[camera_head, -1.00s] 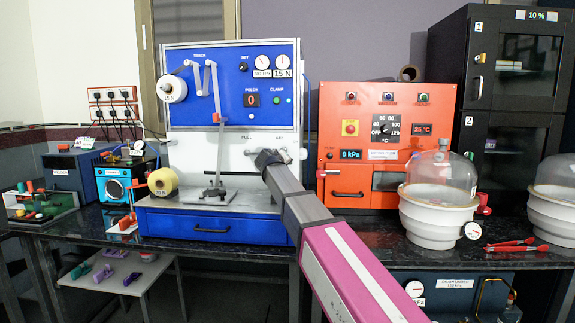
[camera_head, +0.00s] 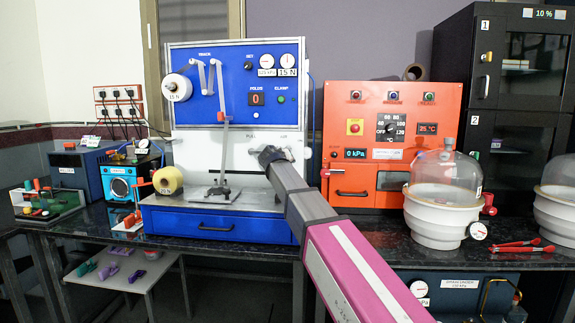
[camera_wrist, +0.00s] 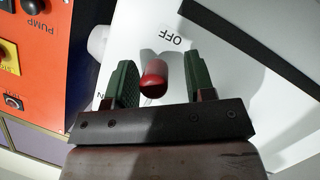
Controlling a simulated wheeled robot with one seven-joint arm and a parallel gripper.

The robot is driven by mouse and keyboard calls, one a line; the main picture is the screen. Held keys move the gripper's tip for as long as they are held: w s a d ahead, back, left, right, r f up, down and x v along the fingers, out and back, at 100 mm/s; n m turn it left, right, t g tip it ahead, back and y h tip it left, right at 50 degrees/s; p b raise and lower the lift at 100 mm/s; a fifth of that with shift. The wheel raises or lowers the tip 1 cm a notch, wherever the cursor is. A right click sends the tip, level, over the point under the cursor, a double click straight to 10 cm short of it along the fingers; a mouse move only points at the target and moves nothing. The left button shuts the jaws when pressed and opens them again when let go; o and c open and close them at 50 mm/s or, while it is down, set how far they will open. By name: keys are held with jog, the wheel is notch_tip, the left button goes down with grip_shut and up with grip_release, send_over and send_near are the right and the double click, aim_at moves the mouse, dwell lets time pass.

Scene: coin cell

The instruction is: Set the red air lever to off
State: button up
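The red lever (camera_wrist: 154,76) shows in the wrist view as a rounded red grip on a thin metal stem, in front of a white panel. An OFF label (camera_wrist: 165,40) is on the panel just beyond its tip. Another label, partly hidden, shows beside the left finger. My gripper (camera_wrist: 158,84) is open, its two green-padded fingers either side of the lever with a gap on both sides. In the head view my gripper (camera_head: 272,156) is at the right part of the white panel (camera_head: 212,150) below the blue board; the lever cannot be made out there.
The orange oven unit (camera_head: 364,190) stands just right of the panel; its edge and PUMP label show in the wrist view. A glass-domed white vessel (camera_head: 440,217) is farther right. A yellow roll (camera_head: 168,181) and metal stand (camera_head: 221,191) are left of my gripper.

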jog(key=shift+d, duration=0.1)
jog(key=shift+s, duration=0.25)
jog(key=v, duration=1)
jog(key=shift+s+r, duration=0.15)
